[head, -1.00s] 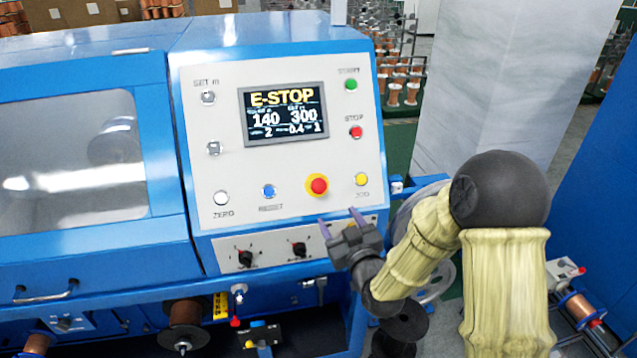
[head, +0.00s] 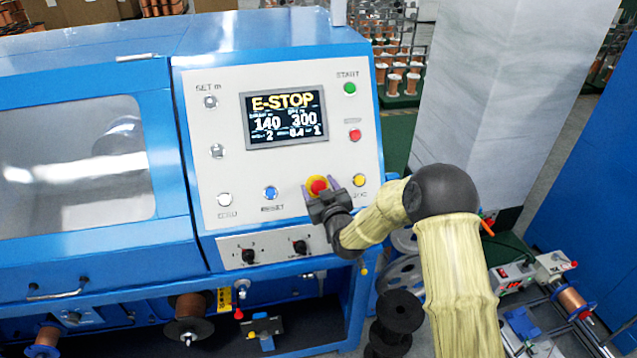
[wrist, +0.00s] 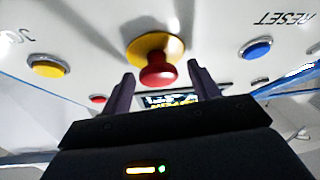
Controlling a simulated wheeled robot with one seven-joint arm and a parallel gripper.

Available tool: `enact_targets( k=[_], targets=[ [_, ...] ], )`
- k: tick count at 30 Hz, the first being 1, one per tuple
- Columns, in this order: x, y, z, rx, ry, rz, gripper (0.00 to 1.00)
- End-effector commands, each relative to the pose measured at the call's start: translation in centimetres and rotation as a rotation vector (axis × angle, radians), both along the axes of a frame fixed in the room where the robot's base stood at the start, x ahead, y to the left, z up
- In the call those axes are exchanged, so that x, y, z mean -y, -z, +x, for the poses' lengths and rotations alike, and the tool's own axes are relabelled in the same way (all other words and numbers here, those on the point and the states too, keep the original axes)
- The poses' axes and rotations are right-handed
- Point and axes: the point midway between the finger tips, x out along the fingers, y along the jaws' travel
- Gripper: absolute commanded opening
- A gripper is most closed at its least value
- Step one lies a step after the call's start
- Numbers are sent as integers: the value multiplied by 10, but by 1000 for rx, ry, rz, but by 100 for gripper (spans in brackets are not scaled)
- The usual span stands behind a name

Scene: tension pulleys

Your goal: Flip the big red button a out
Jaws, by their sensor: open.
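The big red button (head: 317,185) is a red mushroom knob on a yellow ring, low on the white control panel. It also shows in the wrist view (wrist: 157,68), standing out from its yellow ring. My gripper (head: 320,188) is at the button, with one finger on each side of it in the head view. In the wrist view, my gripper (wrist: 158,82) is open, and the red knob lies between and just beyond the fingertips. I see no finger touching the knob. The panel screen (head: 285,116) reads E-STOP.
On the panel are a blue RESET button (head: 270,193), a yellow button (head: 359,180), a red button (head: 355,135) and a green START button (head: 349,88). Black rotary switches (head: 300,246) sit below. Black spools (head: 399,312) stand under my arm.

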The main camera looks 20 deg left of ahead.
Motion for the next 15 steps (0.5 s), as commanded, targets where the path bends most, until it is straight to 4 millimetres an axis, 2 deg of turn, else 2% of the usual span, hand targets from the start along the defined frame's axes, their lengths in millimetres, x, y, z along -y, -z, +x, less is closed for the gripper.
enact_targets(
  k=[10,11,15],
  targets=[
    [-4,0,4,0,-1,0,61],
    [-4,0,4,0,-1,0,59],
    [-3,0,4,0,0,0,31]
  ],
)
